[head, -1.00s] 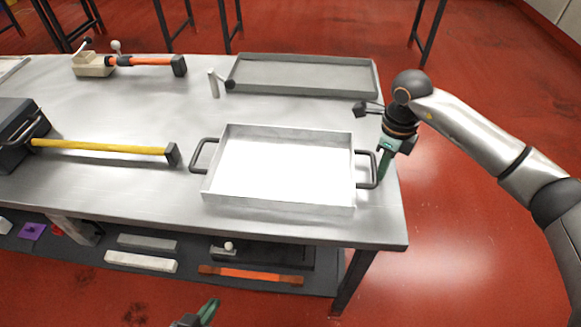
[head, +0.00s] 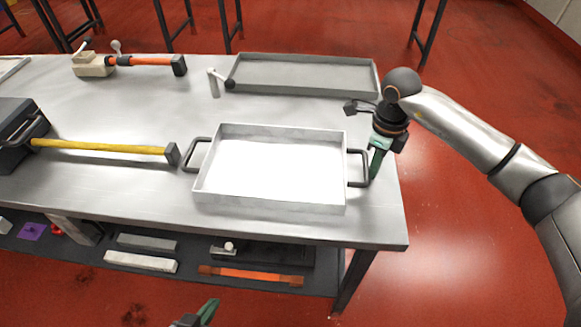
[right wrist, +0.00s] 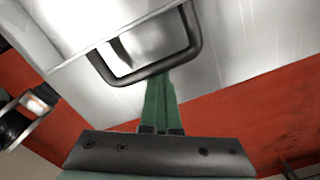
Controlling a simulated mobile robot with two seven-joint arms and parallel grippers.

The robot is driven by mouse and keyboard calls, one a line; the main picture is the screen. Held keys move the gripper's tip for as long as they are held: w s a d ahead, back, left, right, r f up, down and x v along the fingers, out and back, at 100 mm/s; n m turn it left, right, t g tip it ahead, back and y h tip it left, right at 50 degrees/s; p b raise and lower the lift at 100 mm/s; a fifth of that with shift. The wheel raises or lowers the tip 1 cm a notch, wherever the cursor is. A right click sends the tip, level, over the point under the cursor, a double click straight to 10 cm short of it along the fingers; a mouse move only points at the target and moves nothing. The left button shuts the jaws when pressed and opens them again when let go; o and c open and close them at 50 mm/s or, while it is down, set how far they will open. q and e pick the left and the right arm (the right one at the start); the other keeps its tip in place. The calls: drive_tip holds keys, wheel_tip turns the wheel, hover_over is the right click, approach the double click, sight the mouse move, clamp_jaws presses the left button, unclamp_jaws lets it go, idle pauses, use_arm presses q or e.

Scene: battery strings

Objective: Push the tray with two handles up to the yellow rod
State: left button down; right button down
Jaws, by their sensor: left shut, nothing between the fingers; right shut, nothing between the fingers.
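The tray with two handles (head: 270,205) lies flat on the grey workbench, with a dark handle at its left end and one at its right end. The yellow rod (head: 95,147) lies to its left, and the dark block (head: 171,153) on its end is close to the left handle with a small gap. My right gripper (head: 375,172) is shut and empty against the outer side of the right handle; the right wrist view shows its fingers (right wrist: 160,95) at the handle (right wrist: 155,70). My left gripper (head: 208,310) is shut, low in front of the bench.
A second tray (head: 300,90) without handles lies at the back right. A small crank-like piece (head: 214,82) stands beside it. A clamp with an orange bar (head: 130,62) lies at the back left. A dark box (head: 20,135) sits at the left edge.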

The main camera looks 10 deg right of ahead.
drive_tip(key=shift+w+a, duration=0.15)
drive_tip(key=shift+a, duration=0.5)
drive_tip(key=shift+w+a, duration=0.15)
drive_tip(key=shift+a, duration=0.2)
drive_tip(key=shift+w+a, duration=0.1)
drive_tip(key=shift+a, duration=0.2)
drive_tip(key=shift+s+d, duration=0.2)
drive_tip(key=shift+d, duration=0.35)
drive_tip(key=shift+s+d, duration=0.15)
drive_tip(key=shift+d, duration=0.35)
wheel_tip(320, 180, up, 8)
drive_tip(key=p, duration=0.5)
drive_tip(key=shift+p, duration=0.3)
